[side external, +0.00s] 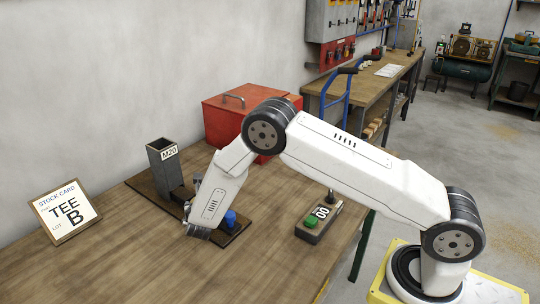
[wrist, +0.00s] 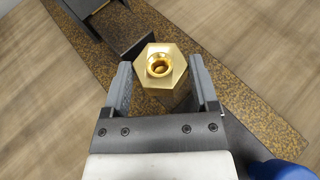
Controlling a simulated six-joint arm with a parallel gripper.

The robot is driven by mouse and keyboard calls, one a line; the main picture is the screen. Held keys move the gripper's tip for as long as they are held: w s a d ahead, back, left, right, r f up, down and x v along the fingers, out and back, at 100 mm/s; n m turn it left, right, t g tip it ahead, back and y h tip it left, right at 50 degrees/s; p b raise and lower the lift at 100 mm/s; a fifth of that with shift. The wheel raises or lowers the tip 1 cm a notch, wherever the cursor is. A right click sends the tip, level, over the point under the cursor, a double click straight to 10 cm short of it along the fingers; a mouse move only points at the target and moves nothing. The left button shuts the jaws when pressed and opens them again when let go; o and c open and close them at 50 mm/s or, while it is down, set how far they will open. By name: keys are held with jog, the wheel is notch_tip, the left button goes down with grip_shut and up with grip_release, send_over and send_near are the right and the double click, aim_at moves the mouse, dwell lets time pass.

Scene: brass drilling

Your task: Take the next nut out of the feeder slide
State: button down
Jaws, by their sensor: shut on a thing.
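A brass hex nut (wrist: 160,66) with a round hole sits between the two fingers of my gripper (wrist: 162,88) in the wrist view. My gripper is shut on it. The feeder slide, a dark upright hopper marked M20 (side external: 166,164), stands on a brown base plate in the side view. The slide's dark lower end (wrist: 130,32) shows just beyond the nut in the wrist view. I cannot tell whether the nut still touches the slide. In the side view my gripper (side external: 197,231) is low over the base plate, and the nut is hidden there.
A blue knob (side external: 230,219) stands beside my gripper. A control box with a green button (side external: 312,222) is to the right. A stock card (side external: 66,211) stands at the left and a red toolbox (side external: 225,125) behind. The front of the wooden table is clear.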

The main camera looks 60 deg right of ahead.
jog(key=shift+r, duration=0.15)
jog(key=shift+r, duration=0.7)
jog(key=s+r, duration=1.1)
jog(key=s, duration=0.3)
jog(key=shift+r, duration=0.2)
jog(key=shift+d, duration=0.25)
